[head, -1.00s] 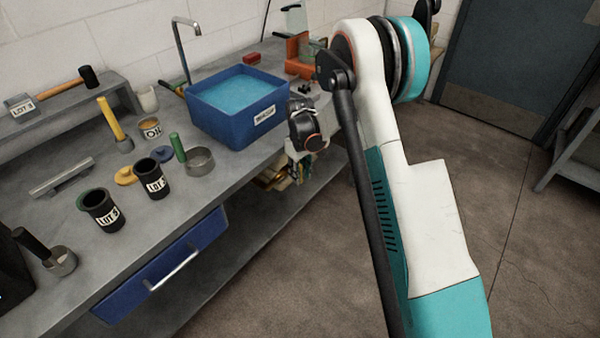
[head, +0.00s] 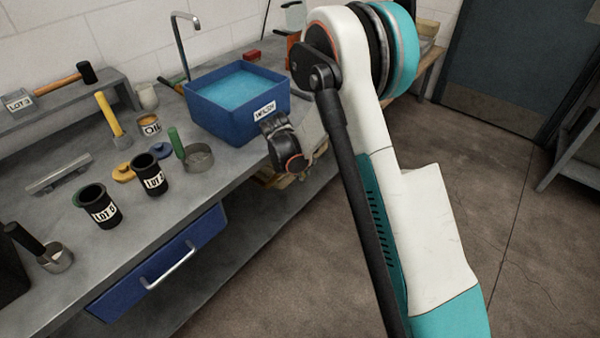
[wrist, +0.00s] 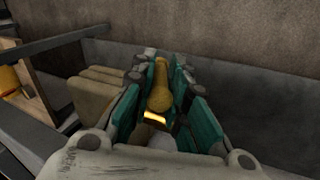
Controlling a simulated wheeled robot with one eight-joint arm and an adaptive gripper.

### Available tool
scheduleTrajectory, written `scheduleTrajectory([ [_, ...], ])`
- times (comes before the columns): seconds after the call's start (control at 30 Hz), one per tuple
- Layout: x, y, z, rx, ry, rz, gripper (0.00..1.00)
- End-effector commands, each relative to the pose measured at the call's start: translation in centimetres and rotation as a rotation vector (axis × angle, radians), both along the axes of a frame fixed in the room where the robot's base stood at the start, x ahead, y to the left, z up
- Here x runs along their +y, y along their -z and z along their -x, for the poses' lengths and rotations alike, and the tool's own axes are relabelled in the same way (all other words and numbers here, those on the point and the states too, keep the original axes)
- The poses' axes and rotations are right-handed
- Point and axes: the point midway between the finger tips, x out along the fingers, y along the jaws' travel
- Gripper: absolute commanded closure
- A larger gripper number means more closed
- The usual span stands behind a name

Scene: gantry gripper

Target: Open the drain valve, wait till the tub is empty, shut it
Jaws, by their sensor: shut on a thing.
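The blue tub (head: 222,122) stands on the bench in the head view, with a white label on its front. Blue-green liquid (head: 240,88) fills much of it, its surface somewhat below the rim. My wrist is at the bench's front edge, just below the tub's front right corner. In the wrist view my gripper (wrist: 160,72) has its teal fingers closed around a yellow, brass-like handle (wrist: 158,98), seemingly the drain valve's. The handle's far end and any valve body are hidden. I cannot tell if the valve is open.
A tap (head: 190,40) rises behind the tub. A blue drawer (head: 165,265) is in the bench front. Pale bundles (wrist: 95,88) lie beside my fingers.

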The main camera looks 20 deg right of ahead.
Motion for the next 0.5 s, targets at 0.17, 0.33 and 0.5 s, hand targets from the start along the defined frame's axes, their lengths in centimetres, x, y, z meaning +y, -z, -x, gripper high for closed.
scheduleTrajectory([
  [0.17,0.27,0.44,0.11,-0.102,-0.004,0.138,1.0],
  [0.33,0.43,0.58,0.17,-0.196,-0.005,0.268,1.0],
  [0.5,0.45,0.61,0.21,-0.291,-0.003,0.398,1.0],
])
